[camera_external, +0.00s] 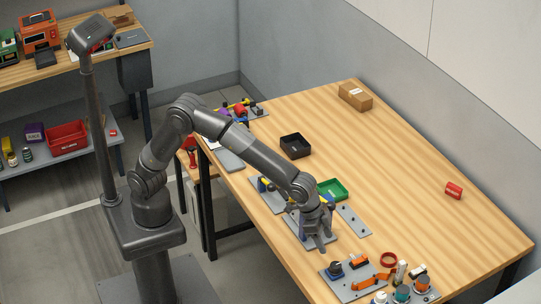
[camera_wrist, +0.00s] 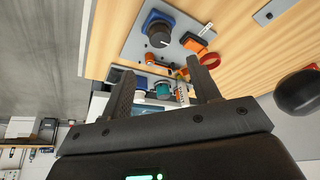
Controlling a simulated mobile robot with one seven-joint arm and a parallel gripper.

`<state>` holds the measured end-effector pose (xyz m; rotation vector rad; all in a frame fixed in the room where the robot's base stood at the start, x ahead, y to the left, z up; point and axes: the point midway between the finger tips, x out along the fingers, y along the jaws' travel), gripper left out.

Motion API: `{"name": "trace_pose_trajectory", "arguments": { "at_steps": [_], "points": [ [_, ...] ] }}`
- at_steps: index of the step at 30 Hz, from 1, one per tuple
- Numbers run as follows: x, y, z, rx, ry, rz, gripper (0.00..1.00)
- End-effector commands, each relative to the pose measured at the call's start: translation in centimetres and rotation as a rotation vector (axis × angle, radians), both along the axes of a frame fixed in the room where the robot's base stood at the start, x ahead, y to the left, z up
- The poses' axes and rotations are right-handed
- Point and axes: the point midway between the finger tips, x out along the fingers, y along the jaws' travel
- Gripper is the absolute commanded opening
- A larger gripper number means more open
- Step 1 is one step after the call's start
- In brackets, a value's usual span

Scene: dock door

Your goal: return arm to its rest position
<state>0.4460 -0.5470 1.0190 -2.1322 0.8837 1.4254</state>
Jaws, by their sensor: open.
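My arm reaches from its base on the left out over the near part of the wooden workbench (camera_external: 400,170). My gripper (camera_external: 322,242) hangs low above a grey plate (camera_external: 294,222) near the bench's front edge. In the wrist view the two fingers of my gripper (camera_wrist: 165,92) stand well apart, with nothing held between them. Beyond them show a grey plate (camera_wrist: 140,45) with a black knob (camera_wrist: 160,35) on a blue mount, an orange part and a red ring (camera_wrist: 210,59). Whether a fingertip touches anything cannot be told.
A black tray (camera_external: 295,146), a green tray (camera_external: 332,189), a cardboard box (camera_external: 355,96) and a red can-like item (camera_external: 454,190) are on the bench. A grey plate (camera_external: 345,284) with several parts lies at the front right. The bench's right middle is largely clear.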

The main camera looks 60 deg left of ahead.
Motion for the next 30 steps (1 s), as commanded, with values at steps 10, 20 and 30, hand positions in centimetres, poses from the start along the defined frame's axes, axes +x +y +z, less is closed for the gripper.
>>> {"name": "trace_pose_trajectory", "arguments": {
  "at_steps": [10, 20, 30],
  "points": [
    [0.0, 0.0, 0.1, 0.000, 0.000, 0.000, 0.56],
    [0.1, 0.6, 0.3, -0.006, 0.009, 0.015, 0.56],
    [1.5, 12.7, 5.4, -0.078, 0.095, 0.221, 0.56]
  ]
}}
